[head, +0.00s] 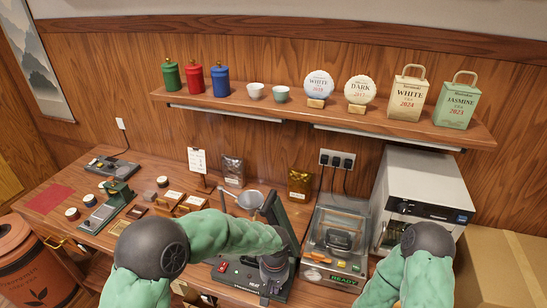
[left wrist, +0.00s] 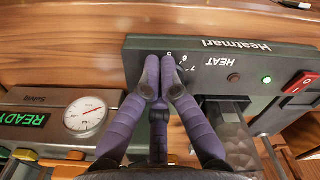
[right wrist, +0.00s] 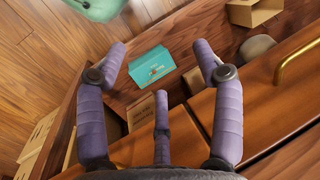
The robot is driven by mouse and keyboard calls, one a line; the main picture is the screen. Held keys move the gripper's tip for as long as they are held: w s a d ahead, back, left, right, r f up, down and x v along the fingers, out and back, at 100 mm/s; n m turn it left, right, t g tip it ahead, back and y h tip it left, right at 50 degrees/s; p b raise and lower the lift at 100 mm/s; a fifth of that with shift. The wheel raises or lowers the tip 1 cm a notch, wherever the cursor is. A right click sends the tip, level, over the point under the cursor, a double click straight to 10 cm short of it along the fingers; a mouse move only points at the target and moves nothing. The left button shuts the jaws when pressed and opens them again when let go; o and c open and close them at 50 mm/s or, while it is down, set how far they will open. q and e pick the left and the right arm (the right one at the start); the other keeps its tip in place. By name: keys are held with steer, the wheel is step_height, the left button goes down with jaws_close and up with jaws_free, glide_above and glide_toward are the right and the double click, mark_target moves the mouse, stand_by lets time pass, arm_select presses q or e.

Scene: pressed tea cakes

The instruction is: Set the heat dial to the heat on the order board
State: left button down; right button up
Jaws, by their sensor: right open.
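The heat press marked Heatmari (left wrist: 210,43) fills much of the left wrist view, its lettering upside down. It also stands at the front of the table in the head view (head: 229,273). My left gripper (left wrist: 161,70) has its fingers drawn close together on the panel beside the HEAT label (left wrist: 221,62). A few scale numerals (left wrist: 181,62) curve around the fingertips; the fingers hide the dial and its setting. The order board (head: 197,160) is a small white card standing at the back; its writing is too small to read. My right gripper (right wrist: 163,55) is open and empty.
A device with a READY display (left wrist: 22,119) and a gauge (left wrist: 85,115) sits beside the press. A white oven (head: 428,190) is to the right. A teal box (right wrist: 152,66) lies below my right gripper.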

arm_select(q)
steer(key=shift+w+a+r, duration=0.1)
steer(key=shift+w+a, duration=0.2)
steer(key=shift+s+b, duration=0.3)
steer(key=r+p, duration=0.2)
steer(key=r, duration=0.1)
steer(key=r+p, duration=0.1)
steer(key=r, duration=0.1)
steer(key=shift+s+r+p, duration=0.2)
steer(key=shift+r+p, duration=0.15)
steer(key=shift+r, duration=0.05)
